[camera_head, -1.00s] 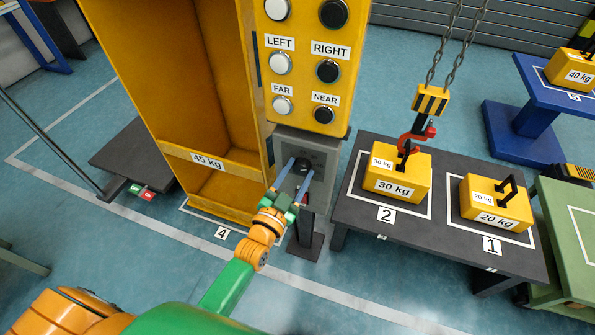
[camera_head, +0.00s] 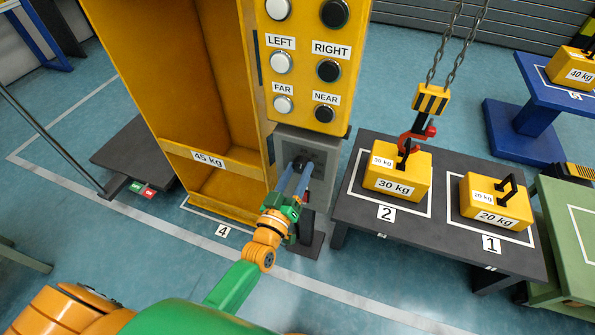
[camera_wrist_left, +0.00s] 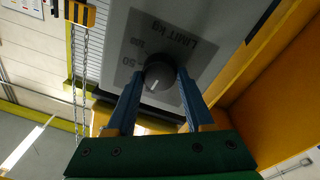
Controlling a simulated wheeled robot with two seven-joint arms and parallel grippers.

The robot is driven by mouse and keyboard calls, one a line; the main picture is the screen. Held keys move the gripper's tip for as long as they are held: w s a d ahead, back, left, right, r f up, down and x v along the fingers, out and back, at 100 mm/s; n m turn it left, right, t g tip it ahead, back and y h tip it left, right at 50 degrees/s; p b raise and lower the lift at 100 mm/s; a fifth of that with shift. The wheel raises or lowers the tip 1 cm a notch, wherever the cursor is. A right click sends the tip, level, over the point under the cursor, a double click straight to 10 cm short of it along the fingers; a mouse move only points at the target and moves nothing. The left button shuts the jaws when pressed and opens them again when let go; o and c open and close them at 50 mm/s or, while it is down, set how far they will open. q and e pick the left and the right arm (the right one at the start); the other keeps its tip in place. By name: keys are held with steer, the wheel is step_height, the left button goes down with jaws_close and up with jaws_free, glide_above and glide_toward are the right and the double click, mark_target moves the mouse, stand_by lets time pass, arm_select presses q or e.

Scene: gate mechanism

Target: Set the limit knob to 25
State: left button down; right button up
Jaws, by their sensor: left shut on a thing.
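The limit knob (camera_wrist_left: 158,76) is a dark round knob with a light pointer mark, on a grey panel marked "LIMIT kg" (camera_wrist_left: 170,35) in the left wrist view. In the head view the knob (camera_head: 301,163) sits on the grey box (camera_head: 324,152) below the yellow button panel. My left gripper (camera_head: 296,176) reaches up to it with blue fingers, one on each side of the knob, shut on it. My right gripper is not in view.
The yellow button panel (camera_head: 305,60) is directly above the knob box.

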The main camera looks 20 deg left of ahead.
arm_select(q)
steer(key=shift+n, duration=0.7)
steer(key=shift+c, duration=1.4)
jaws_free()
steer(key=s, duration=0.7)
steer(key=shift+a+f+p, duration=0.15)
steer(key=shift+f+p, duration=0.2)
steer(key=shift+p, duration=0.05)
